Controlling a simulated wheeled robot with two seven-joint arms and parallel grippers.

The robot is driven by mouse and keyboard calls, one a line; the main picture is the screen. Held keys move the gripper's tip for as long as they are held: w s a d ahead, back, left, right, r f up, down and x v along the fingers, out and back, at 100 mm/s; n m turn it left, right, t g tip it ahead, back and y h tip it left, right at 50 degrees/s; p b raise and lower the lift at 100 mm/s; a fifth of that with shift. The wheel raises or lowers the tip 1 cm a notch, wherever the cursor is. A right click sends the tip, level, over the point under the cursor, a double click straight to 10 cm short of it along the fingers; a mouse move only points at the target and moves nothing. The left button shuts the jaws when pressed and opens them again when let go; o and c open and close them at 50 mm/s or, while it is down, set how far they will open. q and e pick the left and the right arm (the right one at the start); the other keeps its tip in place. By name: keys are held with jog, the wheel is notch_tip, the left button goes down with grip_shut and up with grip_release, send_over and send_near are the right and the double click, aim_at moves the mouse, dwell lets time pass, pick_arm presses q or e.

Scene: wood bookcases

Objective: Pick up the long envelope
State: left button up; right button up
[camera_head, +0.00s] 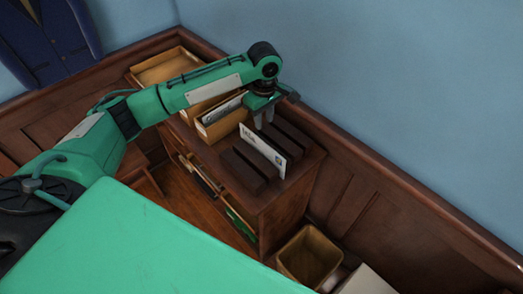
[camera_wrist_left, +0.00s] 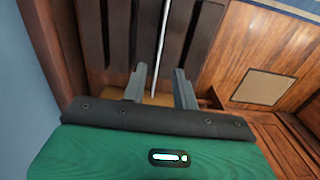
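The long envelope (camera_head: 265,152) is white with a stamp and stands upright on edge between the dark slats of a wooden rack (camera_head: 244,168) on the cabinet top. In the left wrist view the envelope (camera_wrist_left: 161,38) shows edge-on as a thin pale line. My left gripper (camera_head: 264,118) is over the rack at the envelope's far end, fingers pointing down. In the left wrist view my left gripper (camera_wrist_left: 159,72) is open, with one finger on each side of the envelope's line and gaps on both sides. My right gripper is in neither view.
A wooden box with other envelopes (camera_head: 222,118) stands just behind the rack, under my left arm. A wooden tray (camera_head: 165,66) lies at the far end of the cabinet. An open wooden bin (camera_head: 309,257) is on the floor. A panelled wall runs close behind the cabinet.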

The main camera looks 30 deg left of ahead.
pick_arm(q)
jog(key=p, duration=0.2)
send_over(261, 145)
jog(key=f, duration=0.8)
jog(key=shift+d+f, duration=0.1)
jog(key=shift+d, duration=0.3)
jog(key=f, duration=0.1)
jog(key=f+p, duration=0.1)
jog(key=f, duration=0.1)
jog(key=f+p, duration=0.1)
jog(key=shift+a+f, duration=0.35)
jog(key=shift+f, duration=0.4)
grip_shut()
